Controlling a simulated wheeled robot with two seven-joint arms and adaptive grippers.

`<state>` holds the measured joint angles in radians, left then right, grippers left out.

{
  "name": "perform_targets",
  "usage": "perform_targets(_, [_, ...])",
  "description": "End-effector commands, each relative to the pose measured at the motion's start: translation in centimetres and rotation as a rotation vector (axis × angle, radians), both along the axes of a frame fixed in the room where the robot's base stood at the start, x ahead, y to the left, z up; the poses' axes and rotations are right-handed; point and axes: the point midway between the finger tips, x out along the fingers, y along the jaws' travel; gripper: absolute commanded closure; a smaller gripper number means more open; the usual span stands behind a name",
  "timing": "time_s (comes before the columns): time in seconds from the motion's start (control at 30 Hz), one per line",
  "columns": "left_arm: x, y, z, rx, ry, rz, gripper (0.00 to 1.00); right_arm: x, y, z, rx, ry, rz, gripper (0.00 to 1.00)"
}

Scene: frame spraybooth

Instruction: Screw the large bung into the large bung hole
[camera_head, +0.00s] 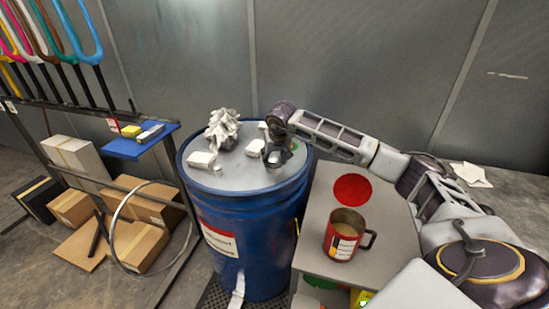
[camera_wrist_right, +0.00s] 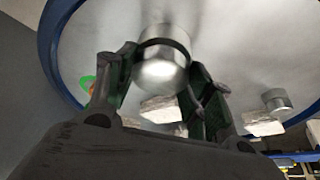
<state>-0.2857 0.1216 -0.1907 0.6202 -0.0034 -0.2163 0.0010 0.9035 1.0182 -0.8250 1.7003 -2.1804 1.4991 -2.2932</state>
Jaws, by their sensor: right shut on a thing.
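The blue drum (camera_head: 248,245) stands in the middle of the head view, with a pale grey lid (camera_head: 232,177). My right gripper (camera_head: 275,158) is over the right part of the lid. In the right wrist view my right gripper (camera_wrist_right: 160,85) is shut on a shiny metal cylinder, seemingly the large bung (camera_wrist_right: 163,68), between its two fingers. The bung's far end meets or nearly meets the lid (camera_wrist_right: 235,40); the hole is hidden, so I cannot tell whether it sits in it. A smaller metal cylinder (camera_wrist_right: 277,100) stands on the lid. My left gripper is out of view.
White blocks (camera_head: 202,160) and a crumpled white rag (camera_head: 222,130) lie on the lid. A grey cart (camera_head: 316,221) to the right carries a red mug (camera_head: 344,234) and a red disc (camera_head: 352,189). Cardboard boxes (camera_head: 140,247) and a rack of coloured frames stand left.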

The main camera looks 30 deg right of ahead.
Motion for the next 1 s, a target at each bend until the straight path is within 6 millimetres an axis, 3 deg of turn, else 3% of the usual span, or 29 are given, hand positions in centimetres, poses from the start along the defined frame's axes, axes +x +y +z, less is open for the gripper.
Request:
perform_targets(0.07, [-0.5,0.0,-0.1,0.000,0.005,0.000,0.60,0.0,0.0,-0.1,0.000,0.000,0.000,0.73])
perform_targets(0.1, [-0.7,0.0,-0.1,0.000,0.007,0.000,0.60,0.0,0.0,-0.1,0.000,0.000,0.000,0.52])
perform_targets(0.23, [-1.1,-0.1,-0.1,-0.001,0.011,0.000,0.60,0.0,0.0,-0.1,0.000,0.000,0.000,0.67])
perform_targets(0.63, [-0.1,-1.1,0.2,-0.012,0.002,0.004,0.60,0.1,0.1,0.0,0.001,-0.001,-0.125,0.67])
perform_targets(1.0, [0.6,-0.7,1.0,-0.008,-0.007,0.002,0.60,0.2,0.2,0.0,0.000,-0.001,-0.336,0.67])
